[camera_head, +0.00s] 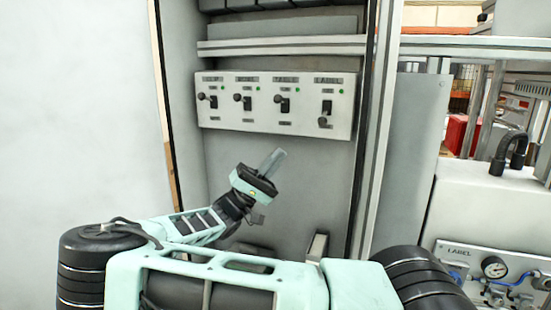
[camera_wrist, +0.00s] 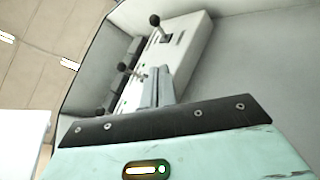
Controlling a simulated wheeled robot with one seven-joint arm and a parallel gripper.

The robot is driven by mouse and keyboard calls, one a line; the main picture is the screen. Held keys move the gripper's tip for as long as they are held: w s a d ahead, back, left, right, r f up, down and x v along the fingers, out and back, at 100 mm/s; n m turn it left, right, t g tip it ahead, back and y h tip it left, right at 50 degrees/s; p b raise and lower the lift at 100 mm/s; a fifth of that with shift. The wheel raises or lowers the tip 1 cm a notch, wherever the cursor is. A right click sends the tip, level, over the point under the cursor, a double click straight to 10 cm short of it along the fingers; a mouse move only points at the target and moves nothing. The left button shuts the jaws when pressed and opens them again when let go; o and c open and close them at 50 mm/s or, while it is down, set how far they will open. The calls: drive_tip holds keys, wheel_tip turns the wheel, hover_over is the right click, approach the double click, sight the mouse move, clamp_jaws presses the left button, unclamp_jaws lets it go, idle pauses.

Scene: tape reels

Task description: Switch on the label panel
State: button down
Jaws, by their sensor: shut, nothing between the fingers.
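A pale switch panel (camera_head: 262,128) is fixed across the cabinet's back wall, with several black-knobbed levers in a row. The name lettering above each switch is too small to read. The rightmost lever (camera_head: 323,121) points down. The other levers, such as the leftmost (camera_head: 202,96), sit higher, near mid-slot. A small green light shows beside each switch. My gripper (camera_head: 277,155) is shut and empty, below the panel and under the third switch, apparently apart from it. In the wrist view, its fingers (camera_wrist: 157,88) point toward the panel (camera_wrist: 185,60), with lever knobs (camera_wrist: 121,67) beside and beyond them.
A metal shelf rail (camera_head: 280,48) crosses above the panel. The cabinet's right post (camera_head: 375,130) stands close beside it. The cabinet wall below the panel is mostly clear.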

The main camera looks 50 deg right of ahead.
sight(324, 117)
drive_tip(key=x, duration=0.3)
drive_tip(key=s+p+x, duration=0.1)
drive_tip(key=x, duration=0.1)
drive_tip(key=a+p+x, duration=0.1)
drive_tip(key=x, duration=0.2)
drive_tip(key=shift+s+r, duration=0.25)
drive_tip(key=shift+s, duration=0.2)
drive_tip(key=shift+s+r+p, duration=0.15)
drive_tip(key=shift+s+p, duration=0.2)
drive_tip(key=shift+s, duration=0.2)
drive_tip(key=shift+r, duration=0.15)
drive_tip(key=shift+a+r+n+t+h+p, duration=0.15)
drive_tip(key=shift+n+t+h+p, duration=0.25)
drive_tip(key=shift+n+t+p, duration=0.35)
